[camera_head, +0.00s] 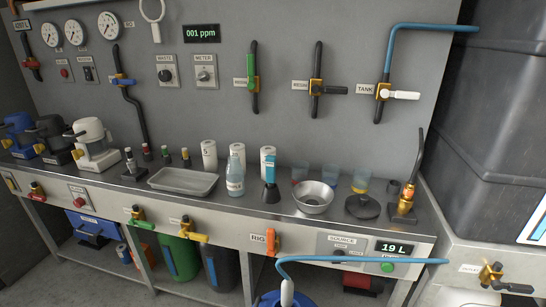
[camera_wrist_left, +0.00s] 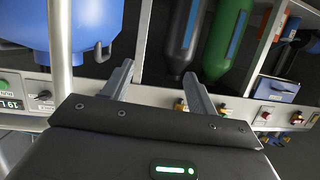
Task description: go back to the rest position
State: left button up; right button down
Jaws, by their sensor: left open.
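My left gripper (camera_wrist_left: 158,70) shows only in the left wrist view. Its two fingers stand apart with nothing between them. That view is turned upside down and looks at the bench's lower front: a dark cylinder (camera_wrist_left: 186,28) and a green cylinder (camera_wrist_left: 226,38) show beyond the fingers, and a blue drum (camera_wrist_left: 72,22) is at upper left. The gripper looks clear of them, though the exact gap cannot be told. Neither gripper shows in the head view, and my right gripper is in no view.
The steel bench (camera_head: 120,182) carries a tray (camera_head: 183,188), a bottle (camera_head: 235,176), a metal bowl (camera_head: 313,209) and several cups. Coloured valves line its front edge. A blue hose (camera_head: 360,259) crosses at lower right. A large dark tank (camera_head: 490,110) stands at right.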

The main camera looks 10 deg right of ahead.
pick_arm(q)
jog(key=s+a+f+g+y+p, duration=0.1)
jog(key=s+a+f+g+p, duration=0.2)
jog(key=s, duration=0.9)
jog(key=s+a+f+g+y+p, duration=0.1)
jog(key=s+a+f+g+p, duration=0.3)
jog(key=s, duration=0.9)
jog(key=s+a+f+g+y+p, duration=0.1)
jog(key=s+a+f+g+p, duration=0.3)
jog(key=s, duration=0.8)
jog(key=shift+s+f+n+g+y, duration=0.35)
jog(key=shift+f+g, duration=0.5)
jog(key=shift+g, duration=0.15)
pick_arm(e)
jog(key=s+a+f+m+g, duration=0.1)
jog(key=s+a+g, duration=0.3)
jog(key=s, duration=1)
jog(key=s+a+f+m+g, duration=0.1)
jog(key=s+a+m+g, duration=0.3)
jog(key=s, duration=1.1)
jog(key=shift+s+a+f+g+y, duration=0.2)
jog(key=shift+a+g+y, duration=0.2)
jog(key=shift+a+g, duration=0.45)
pick_arm(q)
jog(key=shift+w, duration=0.1)
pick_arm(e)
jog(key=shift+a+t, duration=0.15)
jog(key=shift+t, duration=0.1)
